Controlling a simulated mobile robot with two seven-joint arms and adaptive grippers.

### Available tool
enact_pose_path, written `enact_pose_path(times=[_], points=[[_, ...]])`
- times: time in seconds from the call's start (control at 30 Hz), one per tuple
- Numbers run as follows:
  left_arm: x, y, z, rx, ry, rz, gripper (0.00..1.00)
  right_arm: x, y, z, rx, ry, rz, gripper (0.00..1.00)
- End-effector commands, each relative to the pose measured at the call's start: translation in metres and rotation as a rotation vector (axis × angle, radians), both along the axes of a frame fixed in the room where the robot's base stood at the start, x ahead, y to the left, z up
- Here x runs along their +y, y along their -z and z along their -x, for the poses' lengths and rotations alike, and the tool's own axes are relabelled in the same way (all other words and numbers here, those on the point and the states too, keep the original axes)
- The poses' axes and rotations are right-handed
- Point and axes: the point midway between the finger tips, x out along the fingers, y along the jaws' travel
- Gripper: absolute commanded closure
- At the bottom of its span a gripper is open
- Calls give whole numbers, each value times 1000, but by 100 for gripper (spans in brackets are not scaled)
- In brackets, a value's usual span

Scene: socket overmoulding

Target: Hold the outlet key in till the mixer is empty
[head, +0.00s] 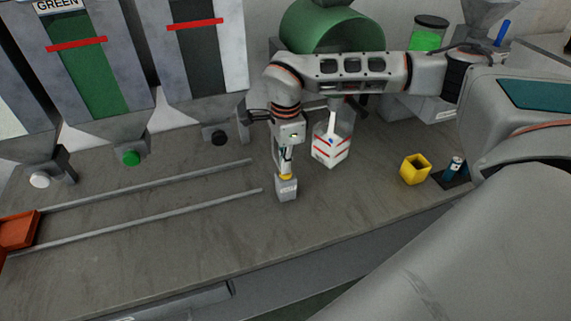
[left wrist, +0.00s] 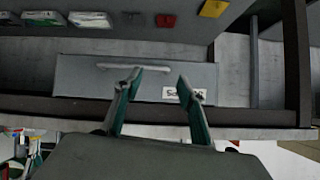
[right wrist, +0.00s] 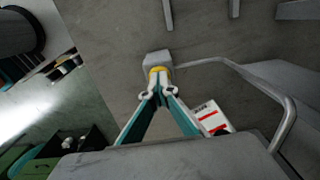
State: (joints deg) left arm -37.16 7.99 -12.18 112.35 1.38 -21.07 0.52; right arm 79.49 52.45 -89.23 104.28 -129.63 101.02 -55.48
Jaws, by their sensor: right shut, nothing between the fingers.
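The outlet key (head: 285,177) is a yellow cap on a small grey labelled block (head: 287,190) on the bench. My right gripper (head: 285,172) points down with its fingers shut and empty, the tips at the key. In the right wrist view the tips also meet the yellow key (right wrist: 158,71), hiding part of it. The mixer is a green drum (head: 318,28) at the back, partly hidden by my right arm. A pale container with red lines (head: 330,147) stands below it; a white strip (head: 332,120) reaches down to it. My left gripper (left wrist: 158,78) is open and empty before a drawer.
Hoppers with green (head: 131,158), black (head: 219,138) and white (head: 40,180) knobs line the left. Two rails (head: 150,222) run to an orange tray (head: 17,230). A yellow cup (head: 415,169) stands at right. The front middle of the bench is clear.

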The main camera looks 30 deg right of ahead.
Motion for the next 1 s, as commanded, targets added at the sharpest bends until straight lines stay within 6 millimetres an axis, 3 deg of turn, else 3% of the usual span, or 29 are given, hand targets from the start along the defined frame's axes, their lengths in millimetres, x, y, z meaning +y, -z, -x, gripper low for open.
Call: enact_pose_path(times=[0.03, 1.0], points=[[0, 1, 0, 0, 0, 0, 60, 1, 10, 7, 21, -5, 3, 100], [0, -4, 0, 0, 0, -1, 60, 2, 4, 6, 19, -4, 4, 100]])
